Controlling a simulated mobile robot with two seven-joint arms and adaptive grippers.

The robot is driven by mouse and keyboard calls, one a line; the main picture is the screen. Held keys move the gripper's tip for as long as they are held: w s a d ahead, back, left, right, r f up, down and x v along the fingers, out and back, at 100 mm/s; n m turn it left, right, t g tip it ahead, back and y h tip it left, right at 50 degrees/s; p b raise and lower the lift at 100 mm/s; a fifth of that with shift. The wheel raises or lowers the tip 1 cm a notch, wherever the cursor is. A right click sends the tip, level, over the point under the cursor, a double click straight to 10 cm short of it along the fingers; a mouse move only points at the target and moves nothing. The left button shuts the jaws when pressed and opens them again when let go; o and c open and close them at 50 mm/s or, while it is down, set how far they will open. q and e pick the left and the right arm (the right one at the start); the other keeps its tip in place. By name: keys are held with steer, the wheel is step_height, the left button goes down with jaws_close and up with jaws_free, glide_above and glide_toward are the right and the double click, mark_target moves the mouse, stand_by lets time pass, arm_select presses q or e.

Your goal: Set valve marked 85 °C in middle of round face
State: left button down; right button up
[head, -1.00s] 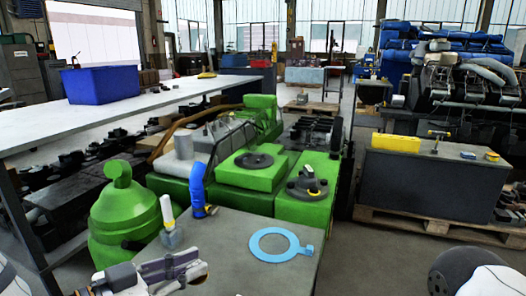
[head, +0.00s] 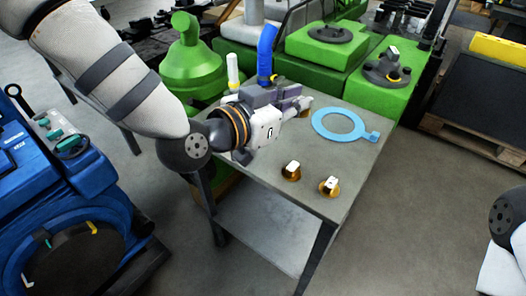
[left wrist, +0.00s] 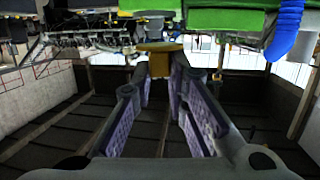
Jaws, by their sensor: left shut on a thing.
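Two short brass valves with white tops stand on the grey table: one near the middle (head: 291,172), one nearer the front edge (head: 329,187). Their markings are too small to read. My left gripper (head: 303,106) is above the table's left part, shut on a brass piece, whose round flange (left wrist: 160,46) shows between the fingertips in the left wrist view. Its marking is hidden. A light-blue flat ring with a tab (head: 340,125) lies right of the gripper. A dark round fitting (head: 385,72) sits on a green block behind the table. My right gripper is out of view.
The grey table (head: 255,160) has clear room at front and right. A blue upright pipe (head: 267,50) and a white bottle-like item (head: 233,72) stand behind the gripper. A green domed housing (head: 193,70) is behind left; a blue machine (head: 60,180) is at far left.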

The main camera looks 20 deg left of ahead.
mark_target(256, 155)
arm_select(q)
steer(key=w+d+n+y+b, duration=0.1)
steer(key=d+n+y+b, duration=0.1)
steer(key=d, duration=0.4)
steer(key=shift+t, duration=0.4)
steer(key=a+f, duration=0.4)
steer(key=s+a+f+b, duration=0.1)
steer(key=a+f, duration=0.3)
steer(key=a, duration=0.1)
steer(key=a+f+b, duration=0.1)
steer(key=a+f, duration=0.3)
steer(key=shift+s+a, duration=0.3)
steer(key=shift+s, duration=0.05)
steer(key=shift+f, duration=0.15)
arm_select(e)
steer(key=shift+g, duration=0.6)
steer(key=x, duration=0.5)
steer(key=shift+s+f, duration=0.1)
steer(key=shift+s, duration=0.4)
arm_select(q)
steer(key=shift+f, duration=0.1)
steer(key=shift+f, duration=0.15)
steer(key=c, duration=1.6)
jaws_free()
